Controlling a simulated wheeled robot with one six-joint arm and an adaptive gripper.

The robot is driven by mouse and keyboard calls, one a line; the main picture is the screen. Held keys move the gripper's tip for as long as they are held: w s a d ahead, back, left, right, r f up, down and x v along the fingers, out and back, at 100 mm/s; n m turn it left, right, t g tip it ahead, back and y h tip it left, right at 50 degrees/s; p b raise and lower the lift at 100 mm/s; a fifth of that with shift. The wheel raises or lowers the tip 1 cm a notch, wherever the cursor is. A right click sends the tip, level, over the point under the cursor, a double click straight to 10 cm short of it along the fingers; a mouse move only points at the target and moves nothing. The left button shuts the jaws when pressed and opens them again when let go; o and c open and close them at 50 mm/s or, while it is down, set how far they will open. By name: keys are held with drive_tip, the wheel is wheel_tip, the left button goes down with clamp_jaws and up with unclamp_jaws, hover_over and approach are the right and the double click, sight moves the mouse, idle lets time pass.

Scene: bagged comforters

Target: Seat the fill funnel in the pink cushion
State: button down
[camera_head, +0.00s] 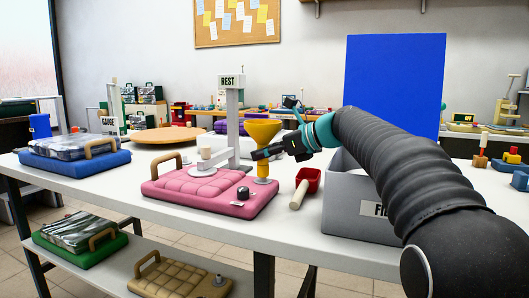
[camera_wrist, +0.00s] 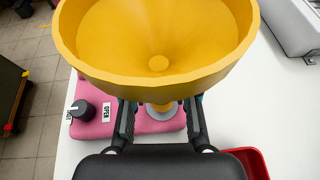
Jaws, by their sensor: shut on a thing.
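The yellow fill funnel (camera_head: 262,131) is upright above the right back corner of the pink cushion (camera_head: 188,188). My gripper (camera_head: 259,154) is shut on the funnel's stem, below its cone. The stem's lower end is at a pale ring (camera_head: 263,181) on the cushion; I cannot tell whether it is inside or just above it. In the wrist view the funnel's wide bowl (camera_wrist: 160,35) covers the top middle, with the gripper's fingers (camera_wrist: 160,112) on either side below it. The cushion (camera_wrist: 150,122) shows behind, with a black knob (camera_wrist: 91,113) beside a label reading OPEN.
A post marked REST (camera_head: 232,125) stands behind the cushion. A red scoop (camera_head: 308,181) with a pale handle lies right of it, and a grey bin (camera_head: 350,215) stands farther right. A blue bagged bundle (camera_head: 75,159) lies at left. The white table's front strip (camera_head: 250,235) is clear.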

drive_tip(key=shift+f, duration=0.6)
idle(0.3)
drive_tip(key=shift+c, duration=0.8)
unclamp_jaws()
drive_tip(key=shift+r, duration=0.1)
drive_tip(key=shift+s+d+r+p, duration=0.35)
drive_tip(key=shift+d+r+p, duration=0.2)
drive_tip(key=shift+d+r, duration=0.15)
drive_tip(key=shift+s+d+r+p, duration=0.3)
drive_tip(key=shift+d+r+p, duration=0.25)
drive_tip(key=shift+d, duration=0.15)
drive_tip(key=shift+s+d+r, duration=0.35)
drive_tip(key=shift+d+r, duration=0.25)
drive_tip(key=shift+d, duration=0.1)
drive_tip(key=shift+d, duration=0.1)
